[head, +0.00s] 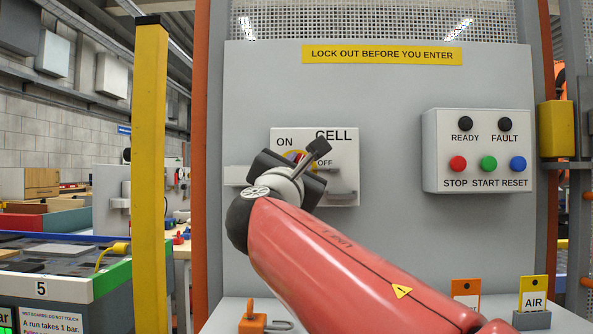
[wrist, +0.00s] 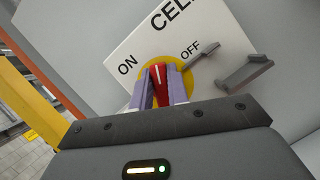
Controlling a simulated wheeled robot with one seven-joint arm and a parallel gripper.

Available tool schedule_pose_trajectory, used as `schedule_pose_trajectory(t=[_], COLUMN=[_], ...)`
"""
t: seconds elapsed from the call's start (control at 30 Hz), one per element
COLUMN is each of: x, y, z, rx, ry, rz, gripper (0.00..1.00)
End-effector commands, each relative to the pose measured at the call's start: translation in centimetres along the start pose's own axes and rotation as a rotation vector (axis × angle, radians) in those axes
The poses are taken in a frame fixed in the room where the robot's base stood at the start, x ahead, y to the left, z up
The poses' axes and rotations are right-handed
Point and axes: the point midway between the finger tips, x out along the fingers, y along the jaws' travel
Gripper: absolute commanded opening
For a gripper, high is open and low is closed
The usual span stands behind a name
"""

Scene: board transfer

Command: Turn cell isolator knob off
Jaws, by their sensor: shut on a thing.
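The cell isolator is a white plate (head: 345,147) marked CELL, ON and OFF on the grey panel; it also fills the upper wrist view (wrist: 224,27). Its red knob (wrist: 158,76) with a white line sits on a yellow disc (wrist: 186,68). The line points between the ON and OFF labels. My gripper (wrist: 160,84) is shut on the knob, one finger on each side. In the head view my wrist and arm hide most of the knob and lower plate; a sliver of the yellow disc (head: 289,154) shows.
A dark tab (wrist: 206,54) and a grey bracket (wrist: 245,74) stick out beside the knob. A button box (head: 478,150) is to the right. An orange padlock (head: 252,323), an orange tag (head: 466,289) and a yellow AIR tag (head: 533,294) are below. A yellow post (head: 150,170) stands left.

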Motion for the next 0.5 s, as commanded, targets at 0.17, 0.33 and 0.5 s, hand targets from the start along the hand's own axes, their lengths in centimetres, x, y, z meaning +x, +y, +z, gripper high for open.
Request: schedule_pose_trajectory(t=[0.17,0.33,0.5], x=[0.01,0.02,0.00], y=[-0.11,-0.21,-0.30], z=[-0.08,-0.01,-0.02], rx=[0.155,0.305,0.453], ry=[0.000,0.000,0.001], rz=[-0.064,-0.126,-0.188], gripper=[0.00,0.00,0.00])
